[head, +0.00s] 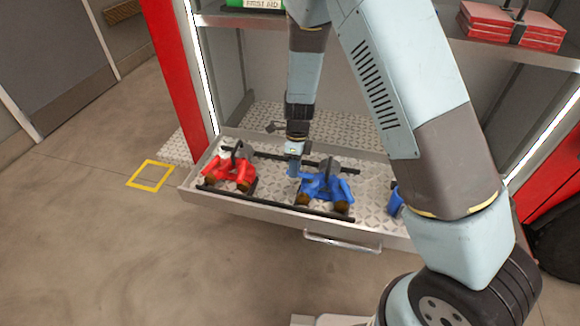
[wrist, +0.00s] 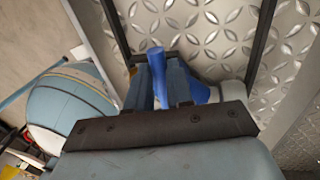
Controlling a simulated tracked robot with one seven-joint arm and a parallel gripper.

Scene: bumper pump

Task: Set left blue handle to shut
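The blue valve fitting (head: 328,186) with its blue handles sits in the middle of the pulled-out drawer (head: 275,216). My gripper (head: 293,170) points down at the fitting's left side, close to its left blue handle (head: 308,186). In the wrist view a blue handle (wrist: 157,72) stands between the two grey-blue fingers of my gripper (wrist: 158,85), with little gap on either side. I cannot tell whether the fingers press on it. Another blue part (wrist: 200,92) lies just right of the fingers. The handle's lower part is hidden.
A red valve fitting (head: 231,172) lies left in the drawer. Another blue part (head: 395,201) is partly hidden by my arm at the right. Black bars (head: 275,203) run along the fittings. Red boxes (head: 510,24) rest on the shelf above.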

